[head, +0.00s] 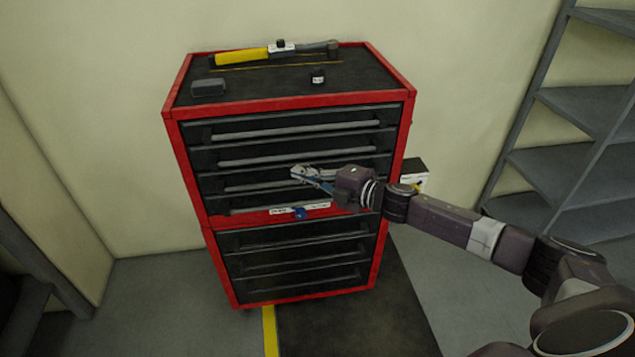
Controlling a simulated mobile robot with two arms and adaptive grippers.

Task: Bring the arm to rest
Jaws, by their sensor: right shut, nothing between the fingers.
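My right gripper (297,173) is in front of the drawers of a red and black tool cabinet (188,168). Its arm comes in from the lower right. The gripper is shut and empty, its tips pointing left. Whether it touches a drawer handle cannot be told. The gripper and wrist hide part of the middle drawers. My left gripper is not in view.
On the cabinet top are a yellow-handled tool (240,55), a dark block (208,87) and a small dark bottle (317,75). A grey shelf rack (570,105) stands at the right. A box (413,172) shows behind the cabinet. Floor left of the cabinet is clear.

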